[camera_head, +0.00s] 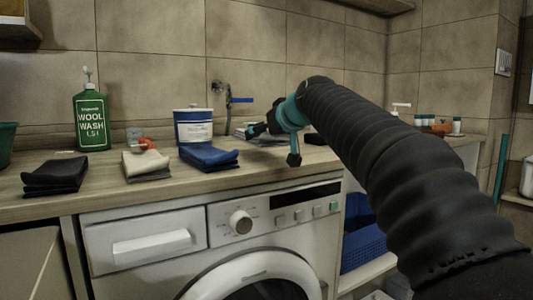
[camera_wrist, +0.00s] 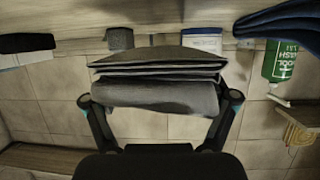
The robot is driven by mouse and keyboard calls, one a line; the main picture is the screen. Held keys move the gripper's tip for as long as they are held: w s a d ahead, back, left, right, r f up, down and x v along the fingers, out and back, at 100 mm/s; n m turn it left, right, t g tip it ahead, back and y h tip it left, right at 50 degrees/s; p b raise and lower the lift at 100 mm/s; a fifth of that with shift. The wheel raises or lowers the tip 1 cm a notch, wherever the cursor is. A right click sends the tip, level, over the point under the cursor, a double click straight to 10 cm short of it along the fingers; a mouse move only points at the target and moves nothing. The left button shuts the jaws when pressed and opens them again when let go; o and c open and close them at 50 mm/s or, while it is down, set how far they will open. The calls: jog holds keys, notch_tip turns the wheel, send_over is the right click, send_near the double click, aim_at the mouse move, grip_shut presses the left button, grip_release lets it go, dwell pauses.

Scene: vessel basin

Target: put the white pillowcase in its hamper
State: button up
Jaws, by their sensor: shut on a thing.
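My gripper (camera_head: 268,130) is over the back of the counter, right of the blue-and-white tub. In the wrist view my gripper (camera_wrist: 160,103) is shut on a folded grey-looking cloth (camera_wrist: 160,92). I cannot tell whether this cloth is the white pillowcase in shade. A folded cream-white cloth (camera_head: 146,164) lies on the counter between a black folded cloth (camera_head: 56,175) and a blue folded cloth (camera_head: 208,157). A blue basket (camera_head: 362,252) stands below the counter, right of the washing machine, partly hidden by my arm. I cannot tell which hamper is for white.
The counter (camera_head: 100,200) also bears a green wool-wash bottle (camera_head: 91,118), a blue-and-white tub (camera_head: 193,127) and a small orange-and-grey item (camera_head: 145,143). A tap (camera_head: 228,97) is on the tiled wall. Several small bottles (camera_head: 425,121) stand at the right. The washing machine (camera_head: 225,240) fills the front.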

aim_at(267, 159)
jog(key=shift+f+b, duration=0.4)
jog(key=shift+f, duration=1.35)
jog(key=shift+f, duration=0.15)
jog(key=o, duration=1.2)
jog(key=shift+c, duration=0.2)
jog(key=shift+f, duration=0.15)
jog(key=v, duration=1.4)
jog(key=shift+d+b, duration=0.15)
jog(key=shift+b, duration=0.2)
jog(key=shift+w, duration=0.1)
